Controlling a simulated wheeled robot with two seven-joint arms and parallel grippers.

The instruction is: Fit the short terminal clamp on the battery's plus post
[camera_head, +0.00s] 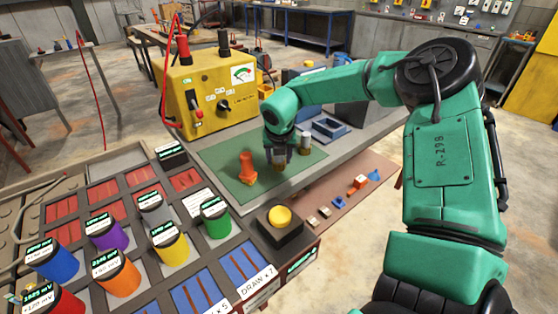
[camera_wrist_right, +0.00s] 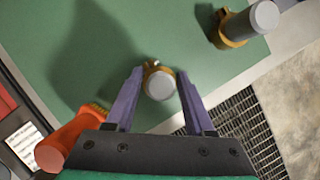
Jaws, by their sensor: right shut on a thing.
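A short clamp with a brass ring and grey cap (camera_wrist_right: 159,84) is between the fingers of my right gripper (camera_wrist_right: 160,76), which is shut on it. In the head view the right gripper (camera_head: 280,150) points down over the green mat (camera_head: 218,150). I cannot tell whether the clamp touches the mat. A taller grey and brass clamp (camera_wrist_right: 250,22) stands to the right; it also shows in the head view (camera_head: 305,143). I cannot pick out the battery's plus post. My left gripper is not in view.
An orange-handled brush (camera_head: 247,168) stands on the mat, left of the gripper. A yellow meter box (camera_head: 208,92) stands behind. A yellow button (camera_head: 280,216) and a rack of coloured cylinders (camera_head: 170,247) are in front.

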